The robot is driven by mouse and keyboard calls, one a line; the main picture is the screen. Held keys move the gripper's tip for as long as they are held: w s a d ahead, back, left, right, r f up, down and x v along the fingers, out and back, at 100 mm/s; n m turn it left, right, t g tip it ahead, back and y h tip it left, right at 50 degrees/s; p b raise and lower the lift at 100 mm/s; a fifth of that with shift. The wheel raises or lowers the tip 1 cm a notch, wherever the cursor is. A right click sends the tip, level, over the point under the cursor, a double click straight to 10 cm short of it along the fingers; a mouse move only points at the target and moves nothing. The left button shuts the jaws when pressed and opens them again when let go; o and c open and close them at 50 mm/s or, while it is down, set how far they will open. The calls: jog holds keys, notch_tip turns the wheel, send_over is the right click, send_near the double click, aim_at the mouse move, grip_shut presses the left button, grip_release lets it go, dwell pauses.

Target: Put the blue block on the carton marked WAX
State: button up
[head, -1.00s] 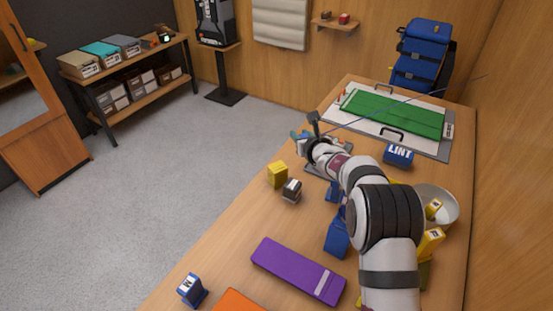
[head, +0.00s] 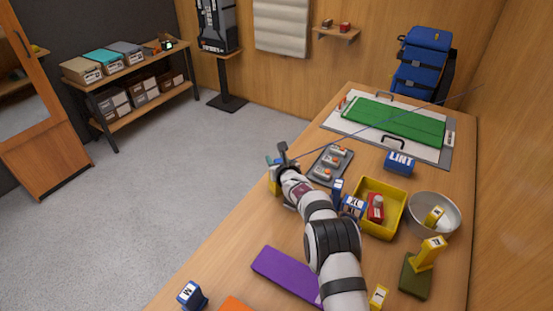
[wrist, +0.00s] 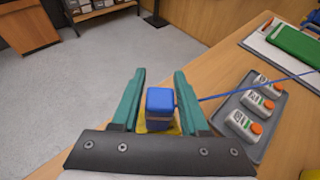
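The blue block (wrist: 160,102) is between the two teal fingers of my gripper (wrist: 160,85) in the wrist view. A yellow carton (wrist: 158,127) shows just below the block. I cannot tell whether they touch. In the head view my gripper (head: 279,158) is over this yellow carton (head: 273,187), which my arm mostly hides. No lettering shows on it, so I cannot read WAX there. A thin blue line (wrist: 255,84) runs from the right finger toward the far right.
A grey tray with several bottles (head: 331,164) lies right of my gripper. A blue LINT carton (head: 399,162), yellow bin (head: 388,233), metal bowl (head: 447,225) and purple box (head: 285,274) are on the table (head: 255,235).

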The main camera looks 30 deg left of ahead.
jog(key=shift+o, duration=1)
